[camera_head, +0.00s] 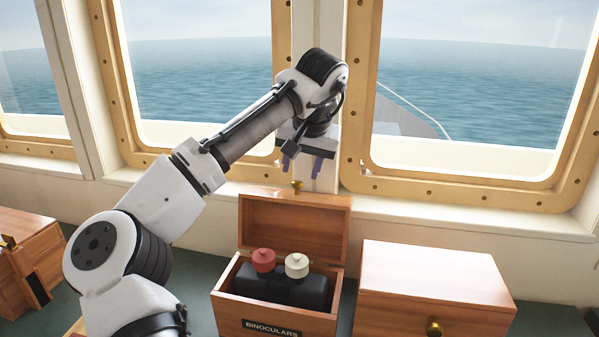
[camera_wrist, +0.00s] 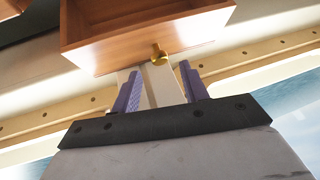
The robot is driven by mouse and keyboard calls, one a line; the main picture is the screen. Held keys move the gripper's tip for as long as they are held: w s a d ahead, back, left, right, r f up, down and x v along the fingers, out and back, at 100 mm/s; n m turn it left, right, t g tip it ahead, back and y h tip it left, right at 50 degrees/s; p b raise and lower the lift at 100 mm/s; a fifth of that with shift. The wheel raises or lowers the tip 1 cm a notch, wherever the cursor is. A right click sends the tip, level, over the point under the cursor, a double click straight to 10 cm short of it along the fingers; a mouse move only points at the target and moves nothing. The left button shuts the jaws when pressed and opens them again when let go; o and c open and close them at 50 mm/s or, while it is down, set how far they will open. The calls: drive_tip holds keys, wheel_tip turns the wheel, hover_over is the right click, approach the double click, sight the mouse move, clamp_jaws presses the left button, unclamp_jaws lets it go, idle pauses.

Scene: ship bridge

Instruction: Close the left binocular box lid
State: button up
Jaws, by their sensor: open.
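The open wooden binocular box (camera_head: 275,316) stands on the counter with a "BINOCULARS" label on its front. Its lid (camera_head: 293,225) is raised upright at the back. Black binoculars (camera_head: 285,285) with one red and one white cap sit inside. A brass knob (camera_head: 297,186) shows at the lid's top edge. My gripper (camera_head: 302,167) is open and empty above the lid, fingers pointing down. In the wrist view, the lid (camera_wrist: 140,38) and knob (camera_wrist: 158,54) lie just beyond my open gripper (camera_wrist: 158,72), with the knob roughly between the fingertips and apparently apart from them.
A closed wooden box (camera_head: 435,275) with a brass knob stands close on the right. Another wooden box (camera_head: 25,255) stands at the far left. The window frames and sill (camera_head: 450,210) are close behind the lid. Green counter (camera_head: 545,320) is bare at the right.

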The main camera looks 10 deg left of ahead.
sight(298, 182)
drive_tip(key=shift+p+x, duration=0.35)
drive_tip(key=shift+x, duration=1.65)
clamp_jaws()
